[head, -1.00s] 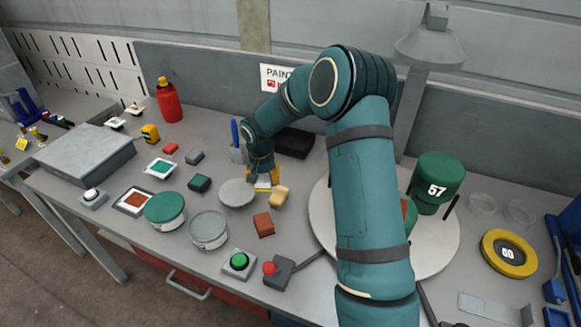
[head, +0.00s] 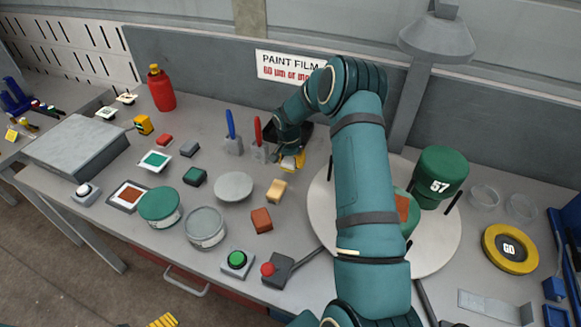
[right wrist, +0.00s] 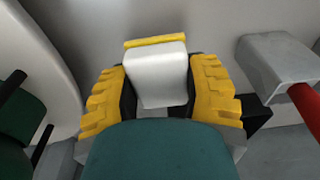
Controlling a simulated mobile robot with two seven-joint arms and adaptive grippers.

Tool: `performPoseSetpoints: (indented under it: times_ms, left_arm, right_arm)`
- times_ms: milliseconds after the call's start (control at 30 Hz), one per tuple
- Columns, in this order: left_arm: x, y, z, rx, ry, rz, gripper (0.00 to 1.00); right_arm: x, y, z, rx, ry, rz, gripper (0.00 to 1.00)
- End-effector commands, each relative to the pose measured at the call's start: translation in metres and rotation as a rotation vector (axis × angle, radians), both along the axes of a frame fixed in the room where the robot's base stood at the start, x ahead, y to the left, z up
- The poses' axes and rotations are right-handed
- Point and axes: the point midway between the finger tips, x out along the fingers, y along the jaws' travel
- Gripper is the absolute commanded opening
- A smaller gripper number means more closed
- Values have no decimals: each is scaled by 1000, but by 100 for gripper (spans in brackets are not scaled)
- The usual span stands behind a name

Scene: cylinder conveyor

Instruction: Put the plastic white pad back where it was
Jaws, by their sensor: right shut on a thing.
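My right gripper (head: 291,163) is shut on the white pad (right wrist: 160,78), a small white block with rounded edges. In the right wrist view the pad sits between the two yellow fingers, with a yellow strip along its far edge.
Left of the right gripper stand holders with a red handle (head: 258,130) and a blue handle (head: 230,124). A tan block (head: 277,190), a grey disc (head: 233,187) and a red-brown block (head: 262,220) lie in front. A green cylinder (head: 440,172) stands on the turntable.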

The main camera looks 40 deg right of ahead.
Motion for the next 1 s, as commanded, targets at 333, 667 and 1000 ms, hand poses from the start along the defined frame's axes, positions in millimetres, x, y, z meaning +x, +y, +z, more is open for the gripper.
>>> performPoseSetpoints:
  times_ms: [333,667,1000]
  left_arm:
    - [0,0,-1,0,0,0,100]
    - [0,0,-5,1,1,-1,100]
    - [0,0,-4,1,1,-1,100]
  right_arm:
    - [0,0,-31,1,0,0,9]
    - [0,0,-34,0,1,0,62]
    - [0,0,-34,1,1,1,79]
